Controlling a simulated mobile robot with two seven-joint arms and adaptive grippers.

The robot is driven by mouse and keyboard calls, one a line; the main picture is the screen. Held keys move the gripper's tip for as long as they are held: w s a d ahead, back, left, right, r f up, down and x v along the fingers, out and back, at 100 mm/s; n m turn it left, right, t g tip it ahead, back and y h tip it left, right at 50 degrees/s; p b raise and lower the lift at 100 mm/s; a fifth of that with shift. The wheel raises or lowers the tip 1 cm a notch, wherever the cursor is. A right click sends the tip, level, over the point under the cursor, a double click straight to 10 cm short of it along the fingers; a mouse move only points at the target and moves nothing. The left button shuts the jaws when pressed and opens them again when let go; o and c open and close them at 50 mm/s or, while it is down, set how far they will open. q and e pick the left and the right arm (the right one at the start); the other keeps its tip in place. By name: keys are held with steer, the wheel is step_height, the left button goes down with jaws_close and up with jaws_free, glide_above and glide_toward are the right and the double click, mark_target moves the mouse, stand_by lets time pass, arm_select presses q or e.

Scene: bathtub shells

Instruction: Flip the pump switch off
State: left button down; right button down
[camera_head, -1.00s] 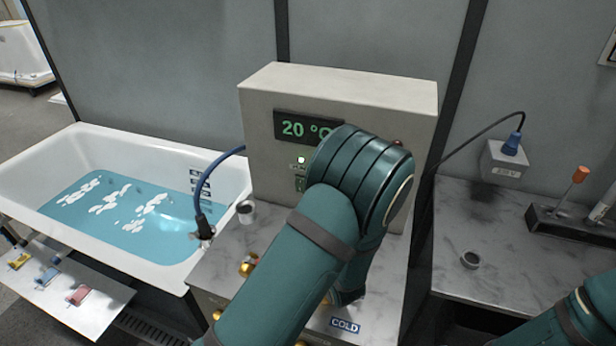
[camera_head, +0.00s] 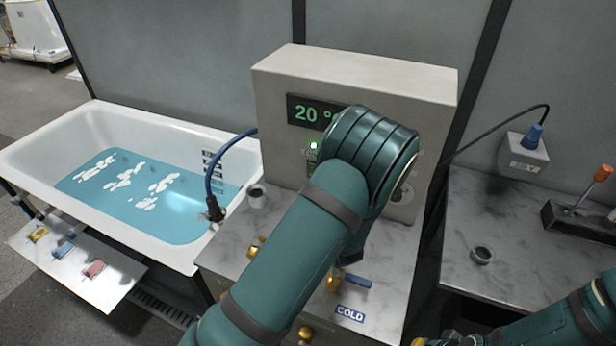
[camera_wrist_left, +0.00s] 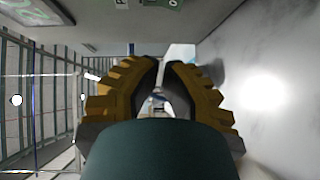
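The grey control box (camera_head: 355,70) stands on the marble counter, with a green "20 °" display (camera_head: 312,113). Below the display are a lit green lamp (camera_head: 313,146) and a small panel switch (camera_head: 311,168), partly covered by my left wrist; its position cannot be read. My left arm reaches across the box front, and its gripper is hidden behind the wrist. In the left wrist view the left gripper (camera_wrist_left: 165,66) has its yellow fingers curved in, tips almost meeting, nothing visibly held. Only yellow bits of my right gripper (camera_head: 432,340) show at the bottom edge.
A white bathtub (camera_head: 190,258) with blue water is at left, a blue hose (camera_head: 212,170) at its rim. Brass valves, a blue lever (camera_head: 356,281) and a COLD label (camera_head: 350,313) are below my left arm.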

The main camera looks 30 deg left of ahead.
arm_select(q)
steer(key=shift+w+a+f+p, duration=0.2)
steer(key=shift+w+a, duration=0.45)
steer(key=shift+w, duration=0.55)
steer(key=shift+w+a+f+p, duration=0.15)
steer(key=shift+w+a, duration=0.55)
steer(key=shift+w, duration=0.55)
steer(key=shift+w+a+f+p, duration=0.2)
steer(key=shift+w+a, duration=0.45)
steer(key=shift+w, duration=0.55)
steer(key=n+t+b, duration=0.1)
steer(key=b, duration=0.4)
steer(key=w+n+y+b, duration=0.1)
steer(key=b, duration=0.4)
steer(key=shift+f+t+y, duration=0.3)
steer(key=shift+t, duration=0.1)
steer(key=v, duration=0.7)
steer(key=shift+s+d+f, duration=0.15)
steer(key=shift+s, duration=0.1)
